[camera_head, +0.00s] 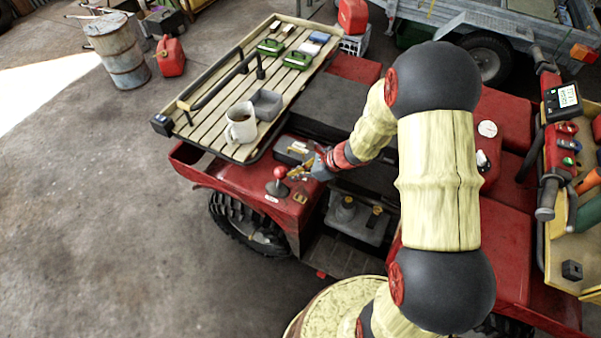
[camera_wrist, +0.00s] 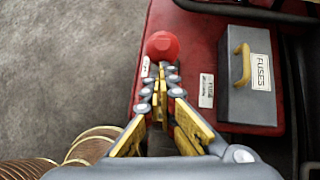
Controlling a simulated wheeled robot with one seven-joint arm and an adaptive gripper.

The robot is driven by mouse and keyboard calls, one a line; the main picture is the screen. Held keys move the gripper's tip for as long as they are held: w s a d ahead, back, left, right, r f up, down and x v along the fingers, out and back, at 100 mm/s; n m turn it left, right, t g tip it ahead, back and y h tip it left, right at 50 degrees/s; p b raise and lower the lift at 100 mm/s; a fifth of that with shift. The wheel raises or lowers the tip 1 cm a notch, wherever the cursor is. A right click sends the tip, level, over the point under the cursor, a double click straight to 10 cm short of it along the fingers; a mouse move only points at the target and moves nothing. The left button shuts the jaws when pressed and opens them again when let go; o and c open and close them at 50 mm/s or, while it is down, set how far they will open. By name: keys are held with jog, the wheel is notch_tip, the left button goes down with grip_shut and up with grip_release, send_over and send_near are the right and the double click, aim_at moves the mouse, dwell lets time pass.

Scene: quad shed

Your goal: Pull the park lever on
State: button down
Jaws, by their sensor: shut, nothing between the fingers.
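The lever with a round red knob (camera_head: 279,172) stands on the red bodywork of the quad (camera_head: 245,178), near its edge. In the wrist view the knob (camera_wrist: 162,45) sits just beyond my fingertips. My gripper (camera_head: 300,173) is to the right of the knob in the head view. In the wrist view my gripper (camera_wrist: 161,70) is shut, with its fingertips close together and nothing seen between them. I cannot tell whether the tips touch the lever. The lever's shaft is mostly hidden under the knob and behind the fingers in the wrist view.
A grey box marked FUSES (camera_wrist: 247,95) with a yellow handle stands right of my gripper. A white label (camera_wrist: 206,90) lies between them. A slatted rack (camera_head: 190,125) carries a mug (camera_head: 241,123) and a grey tray (camera_head: 265,104). Open concrete floor lies to the left.

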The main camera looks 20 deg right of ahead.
aim_at(281, 169)
jog(key=w+a+r+g+h+p, duration=0.1)
jog(key=w+a+r+p, duration=0.1)
jog(key=p, duration=0.4)
jog(key=shift+a+g+p, duration=0.1)
jog(key=shift+g+p, duration=0.2)
jog(key=w+a+h+p, duration=0.1)
jog(key=p, duration=0.2)
jog(key=shift+w+a+g, duration=0.15)
jog(key=shift+w+g, duration=0.05)
jog(key=shift+g, duration=0.2)
jog(key=shift+w+a+f+p, duration=0.1)
jog(key=shift+w+a+p, duration=1.15)
jog(key=shift+w+a, duration=0.2)
jog(key=s+d+r+p, duration=0.1)
jog(key=d+r+p, duration=0.1)
jog(key=d+r, duration=0.1)
jog(key=shift+s+d, duration=0.1)
jog(key=shift+s, duration=0.3)
notch_tip(281, 169, up, 9)
jog(key=d, duration=0.2)
jog(key=shift+s+p, duration=0.4)
jog(key=shift+f, duration=0.1)
